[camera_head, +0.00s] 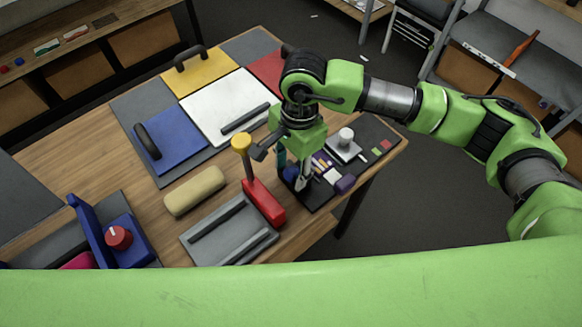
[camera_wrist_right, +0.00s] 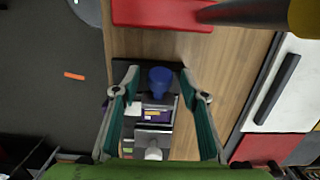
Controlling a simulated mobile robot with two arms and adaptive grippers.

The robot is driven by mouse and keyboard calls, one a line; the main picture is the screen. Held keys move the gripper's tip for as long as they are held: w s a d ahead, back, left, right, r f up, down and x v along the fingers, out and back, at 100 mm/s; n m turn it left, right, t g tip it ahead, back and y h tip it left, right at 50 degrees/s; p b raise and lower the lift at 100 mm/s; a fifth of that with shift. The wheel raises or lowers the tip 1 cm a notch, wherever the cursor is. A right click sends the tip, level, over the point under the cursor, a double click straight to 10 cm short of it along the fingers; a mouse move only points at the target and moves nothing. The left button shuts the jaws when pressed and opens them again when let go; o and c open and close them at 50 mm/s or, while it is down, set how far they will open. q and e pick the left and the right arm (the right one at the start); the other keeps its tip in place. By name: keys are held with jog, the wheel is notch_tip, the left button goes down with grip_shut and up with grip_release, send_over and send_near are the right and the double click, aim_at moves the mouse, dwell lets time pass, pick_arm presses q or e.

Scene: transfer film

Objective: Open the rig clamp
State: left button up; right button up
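A red block (camera_head: 264,203) with a dark lever and a yellow knob (camera_head: 241,142) stands near the table's front edge; it looks like the rig clamp, with its lever upright. In the right wrist view, the red block (camera_wrist_right: 162,13) and lever (camera_wrist_right: 248,12) are at the top, partly cut off. My right gripper (camera_head: 291,170) points down over a dark tray, to the right of the lever and apart from it. In the wrist view its fingers (camera_wrist_right: 158,80) are open, with a blue cup-like piece (camera_wrist_right: 160,83) between them in the picture; contact cannot be told. My left gripper is not in view.
A grey grooved plate (camera_head: 228,236) and a beige block (camera_head: 194,190) lie left of the red block. A blue fixture with a red knob (camera_head: 118,237) stands at the left. Coloured panels with handles (camera_head: 172,137) lie behind. A white post (camera_head: 346,136) stands on the tray.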

notch_tip(320, 180, up, 12)
jog(key=d, duration=0.1)
jog(key=shift+w, duration=0.35)
dwell(0.7)
